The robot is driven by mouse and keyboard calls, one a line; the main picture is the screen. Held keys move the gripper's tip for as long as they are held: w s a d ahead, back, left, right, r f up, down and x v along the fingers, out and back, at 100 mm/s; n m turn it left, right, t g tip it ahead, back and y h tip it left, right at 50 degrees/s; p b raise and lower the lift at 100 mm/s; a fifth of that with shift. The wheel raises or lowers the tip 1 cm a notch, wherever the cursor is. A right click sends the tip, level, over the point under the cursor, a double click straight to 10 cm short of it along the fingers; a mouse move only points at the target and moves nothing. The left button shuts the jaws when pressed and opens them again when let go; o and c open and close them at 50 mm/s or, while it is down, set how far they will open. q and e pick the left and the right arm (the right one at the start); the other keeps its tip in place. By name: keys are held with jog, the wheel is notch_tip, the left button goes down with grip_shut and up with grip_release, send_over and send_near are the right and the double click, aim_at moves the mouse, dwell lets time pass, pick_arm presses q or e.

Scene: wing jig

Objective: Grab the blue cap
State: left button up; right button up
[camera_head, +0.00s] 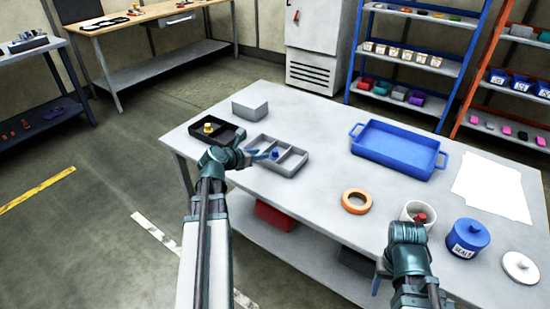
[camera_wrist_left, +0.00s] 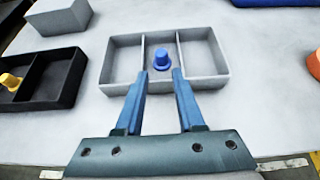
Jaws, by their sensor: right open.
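The small blue cap (camera_head: 275,154) stands in the middle compartment of a grey divided tray (camera_head: 295,163) on the table. In the left wrist view the blue cap (camera_wrist_left: 161,61) is just beyond the fingertips and in line with the gap between them. My left gripper (camera_wrist_left: 162,74) is open and empty, with its fingers reaching over the tray's near side; it also shows in the head view (camera_head: 257,154). No contact with the cap is visible. My right gripper (camera_head: 385,278) is at the table's near edge, partly hidden by its own wrist; it is open.
A black tray with a yellow cap (camera_wrist_left: 9,82) and a grey block (camera_wrist_left: 60,17) lie left of the grey tray.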

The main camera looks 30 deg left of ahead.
aim_at(273, 152)
pick_arm(q)
jog(key=b+x, duration=0.1)
jog(key=x, duration=0.4)
jog(key=shift+f+b, duration=0.1)
jog(key=shift+b, duration=0.3)
jog(key=shift+w+d+f, duration=0.1)
jog(key=shift+w+f, duration=0.05)
jog(key=shift+w, duration=0.25)
jog(key=b+x, duration=0.3)
jog(key=x, duration=0.2)
jog(key=shift+w+f, duration=0.1)
jog(key=shift+f, duration=0.05)
jog(key=shift+d, duration=0.1)
grip_shut()
